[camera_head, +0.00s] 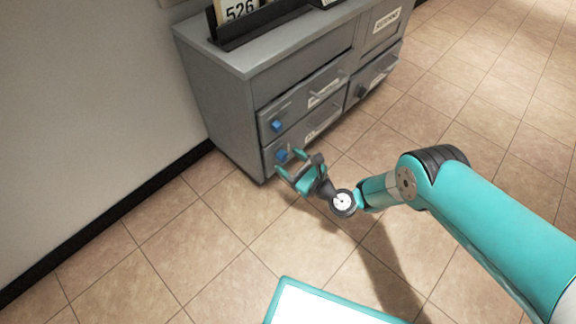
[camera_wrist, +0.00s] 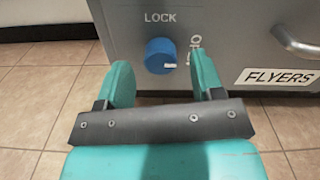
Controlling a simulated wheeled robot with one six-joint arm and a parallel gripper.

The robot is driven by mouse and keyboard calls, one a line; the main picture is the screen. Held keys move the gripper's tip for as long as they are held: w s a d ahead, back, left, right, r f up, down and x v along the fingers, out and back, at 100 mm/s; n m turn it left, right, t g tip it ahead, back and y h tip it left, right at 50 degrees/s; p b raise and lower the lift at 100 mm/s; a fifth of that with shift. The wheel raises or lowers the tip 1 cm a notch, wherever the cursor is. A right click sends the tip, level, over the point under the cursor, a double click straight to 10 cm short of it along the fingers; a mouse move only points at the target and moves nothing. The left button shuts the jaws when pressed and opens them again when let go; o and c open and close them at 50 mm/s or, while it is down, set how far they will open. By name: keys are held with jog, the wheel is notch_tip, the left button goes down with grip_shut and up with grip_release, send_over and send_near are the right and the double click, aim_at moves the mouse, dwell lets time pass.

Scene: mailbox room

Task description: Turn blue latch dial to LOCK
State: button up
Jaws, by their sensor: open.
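The blue latch dial (camera_wrist: 160,56) is on the grey front of the drawer labelled FLYERS, straight ahead in the wrist view. Its white mark points right, toward the word OPEN, and LOCK is printed above it. In the head view this appears to be the lower blue dial (camera_head: 281,155). My gripper (camera_wrist: 161,66) is open, with one teal finger on each side of the dial in the picture. No contact with the dial shows, and the remaining gap is hard to tell. In the head view my gripper (camera_head: 291,164) is just in front of the lower drawer.
Another blue dial (camera_head: 277,125) is on the drawer above. A metal handle (camera_wrist: 298,42) stands out right of the dial. The cabinet (camera_head: 222,100) stands by the wall, with a dark tray (camera_head: 262,27) on top. Tiled floor (camera_head: 215,235) is open in front.

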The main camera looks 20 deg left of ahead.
jog(key=shift+w+a, duration=0.2)
jog(key=shift+a, duration=0.3)
jog(key=shift+c, duration=0.2)
jog(key=c, duration=0.9)
